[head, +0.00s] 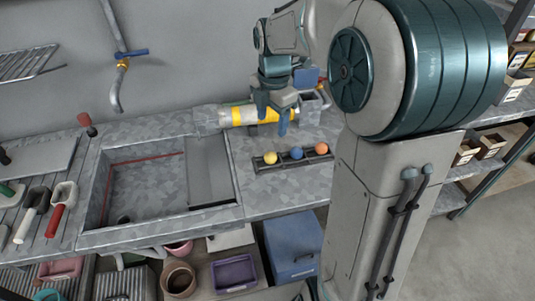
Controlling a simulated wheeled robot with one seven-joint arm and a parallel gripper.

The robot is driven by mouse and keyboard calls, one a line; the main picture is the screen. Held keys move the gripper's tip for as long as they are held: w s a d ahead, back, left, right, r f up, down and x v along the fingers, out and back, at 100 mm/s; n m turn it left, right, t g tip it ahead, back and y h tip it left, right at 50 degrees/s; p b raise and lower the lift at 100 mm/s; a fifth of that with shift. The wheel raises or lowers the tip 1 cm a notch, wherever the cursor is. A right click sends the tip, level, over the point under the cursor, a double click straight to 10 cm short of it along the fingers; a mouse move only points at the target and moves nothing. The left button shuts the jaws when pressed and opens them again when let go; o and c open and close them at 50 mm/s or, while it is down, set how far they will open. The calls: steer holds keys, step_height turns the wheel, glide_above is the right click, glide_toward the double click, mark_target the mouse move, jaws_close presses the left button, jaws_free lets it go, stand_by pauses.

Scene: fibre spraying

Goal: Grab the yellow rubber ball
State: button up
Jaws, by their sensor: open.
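The yellow rubber ball (270,157) sits in a dark slotted holder on the grey bench, at the left end of a row. A blue ball (296,153) and an orange ball (321,149) sit to its right in the same holder (284,163). My gripper (274,125) is open and points down, above and behind the row of balls in the head view. It is apart from the yellow ball, and I see nothing between its fingers.
A yellow and white cylinder (236,115) lies behind the gripper. A sink (140,234) is to the left under a tap (117,90). Handled tools (56,215) lie at the far left. A blue box (291,252) and a purple bin (234,273) stand below the bench.

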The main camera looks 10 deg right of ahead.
steer(key=f+n, duration=0.1)
glide_above(271, 153)
steer(key=f, duration=0.7)
steer(key=shift+s+a+f, duration=0.2)
steer(key=shift+s+f, duration=0.15)
steer(key=shift+f, duration=0.05)
steer(key=shift+w+d+f, duration=0.1)
steer(key=shift+w+f, duration=0.05)
steer(key=shift+f, duration=0.8)
steer(key=shift+w+d+f, duration=0.1)
steer(key=shift+f, duration=0.85)
steer(key=shift+w+d+f, duration=0.1)
steer(key=shift+w+f, duration=0.05)
steer(key=shift+f, duration=0.8)
steer(key=c, duration=1)
